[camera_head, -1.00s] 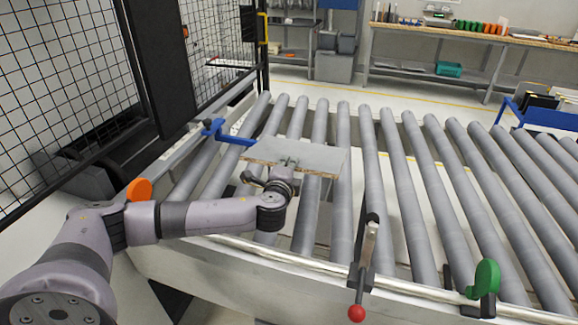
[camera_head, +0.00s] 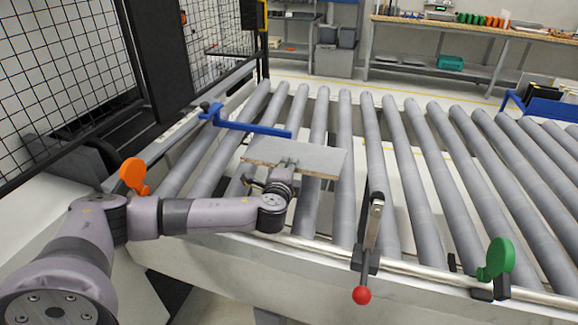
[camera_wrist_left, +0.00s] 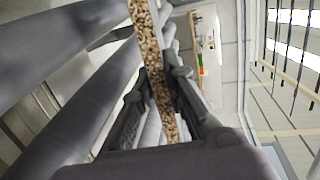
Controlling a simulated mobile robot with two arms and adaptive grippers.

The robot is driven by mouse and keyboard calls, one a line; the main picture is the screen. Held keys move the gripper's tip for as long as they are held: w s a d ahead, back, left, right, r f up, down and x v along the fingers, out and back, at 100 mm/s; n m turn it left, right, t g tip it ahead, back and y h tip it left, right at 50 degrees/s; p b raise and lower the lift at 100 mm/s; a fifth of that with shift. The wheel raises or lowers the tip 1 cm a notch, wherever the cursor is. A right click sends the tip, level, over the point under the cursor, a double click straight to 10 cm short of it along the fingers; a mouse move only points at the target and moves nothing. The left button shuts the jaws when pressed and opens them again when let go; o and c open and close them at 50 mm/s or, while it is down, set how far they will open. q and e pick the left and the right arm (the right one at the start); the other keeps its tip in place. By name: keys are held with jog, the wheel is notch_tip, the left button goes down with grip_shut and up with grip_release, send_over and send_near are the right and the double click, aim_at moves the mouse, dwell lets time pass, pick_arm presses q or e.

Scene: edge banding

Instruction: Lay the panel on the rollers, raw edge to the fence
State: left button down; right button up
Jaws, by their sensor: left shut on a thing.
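The panel (camera_head: 300,156) is a flat grey board with a bare chipboard edge along its near side. It lies level over the rollers (camera_head: 373,150), left of the middle in the head view; whether it touches them I cannot tell. My left gripper (camera_head: 286,163) is shut on its near edge. In the left wrist view the speckled chipboard edge (camera_wrist_left: 148,45) runs between the two fingers (camera_wrist_left: 160,98). A blue bar (camera_head: 250,127) reaches over the rollers just beyond the panel, apart from it in the picture. My right gripper is out of view.
A red-knobbed lever (camera_head: 362,295) and a green paddle (camera_head: 497,258) stand on the near rail. An orange paddle (camera_head: 134,174) is at the left. Wire mesh fencing (camera_head: 68,75) bounds the left. The rollers to the right are clear.

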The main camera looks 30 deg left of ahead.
pick_arm(q)
jog(key=shift+f+b, duration=2)
jog(key=shift+f, duration=0.75)
jog(key=c, duration=1.7)
grip_release()
jog(key=shift+o, duration=0.8)
jog(key=shift+o, duration=0.5)
jog(key=shift+f, duration=0.15)
jog(key=o, duration=0.8)
jog(key=shift+o, duration=0.2)
